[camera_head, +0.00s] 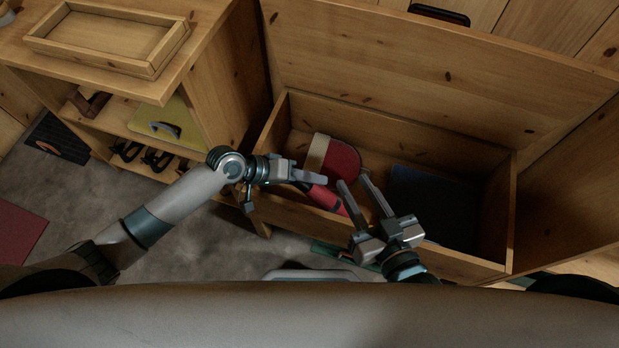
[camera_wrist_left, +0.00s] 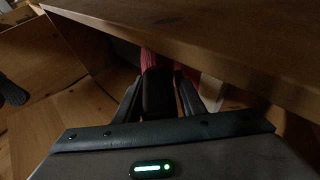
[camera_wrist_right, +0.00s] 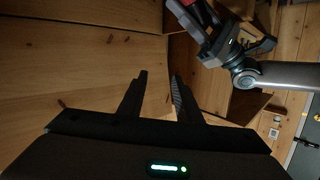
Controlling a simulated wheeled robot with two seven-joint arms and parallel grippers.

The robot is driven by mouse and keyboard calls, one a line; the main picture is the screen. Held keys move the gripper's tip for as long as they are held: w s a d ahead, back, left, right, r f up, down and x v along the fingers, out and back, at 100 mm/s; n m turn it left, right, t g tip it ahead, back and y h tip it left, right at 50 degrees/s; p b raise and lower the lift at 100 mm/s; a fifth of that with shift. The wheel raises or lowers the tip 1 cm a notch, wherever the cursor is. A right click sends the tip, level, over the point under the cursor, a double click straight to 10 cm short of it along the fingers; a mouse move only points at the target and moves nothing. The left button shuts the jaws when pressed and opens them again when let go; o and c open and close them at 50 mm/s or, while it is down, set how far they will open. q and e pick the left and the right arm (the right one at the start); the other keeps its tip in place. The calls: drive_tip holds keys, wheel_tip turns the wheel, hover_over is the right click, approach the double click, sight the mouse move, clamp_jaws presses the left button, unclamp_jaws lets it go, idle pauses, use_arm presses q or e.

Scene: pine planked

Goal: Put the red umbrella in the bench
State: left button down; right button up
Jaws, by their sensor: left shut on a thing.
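The red umbrella (camera_head: 328,199) is held in my left gripper (camera_head: 322,180), which is shut on it. Its dark handle (camera_wrist_left: 158,95) sits between the fingers in the left wrist view, with red beyond. In the head view the umbrella overlaps the front wall of the open bench (camera_head: 455,260); I cannot tell its height over that wall. The bench lid (camera_head: 400,62) is raised. My right gripper (camera_head: 353,180) is open and empty, close to the umbrella's right end. The right wrist view also shows a red part of the umbrella (camera_wrist_right: 203,12) at the left gripper.
Inside the bench lie a red and cream item (camera_head: 340,160) and a dark flat item (camera_head: 430,203). A shelf cabinet (camera_head: 225,80) stands to the left, with a wooden tray (camera_head: 105,62) on top. A yellow item (camera_head: 168,122) and dark items are on its shelves.

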use_arm(q)
drive_tip(key=shift+f, duration=0.3)
use_arm(e)
drive_tip(key=shift+w+a+r+t, duration=0.15)
drive_tip(key=shift+r+t, duration=0.15)
drive_tip(key=shift+r, duration=0.3)
drive_tip(key=shift+a+r+t, duration=0.1)
drive_tip(key=shift+r+t, duration=0.2)
drive_tip(key=shift+r, duration=0.25)
use_arm(q)
drive_tip(key=c, duration=1.1)
unclamp_jaws()
drive_tip(key=shift+a+r, duration=0.1)
use_arm(e)
drive_tip(key=shift+r, duration=0.1)
use_arm(q)
drive_tip(key=shift+p+v, duration=0.8)
drive_tip(key=shift+v, duration=0.55)
drive_tip(key=shift+p+v, duration=1.7)
drive_tip(key=shift+v, duration=1.25)
use_arm(e)
wheel_tip(320, 180, up, 5)
drive_tip(key=shift+r, duration=0.1)
use_arm(q)
drive_tip(key=shift+s, duration=0.1)
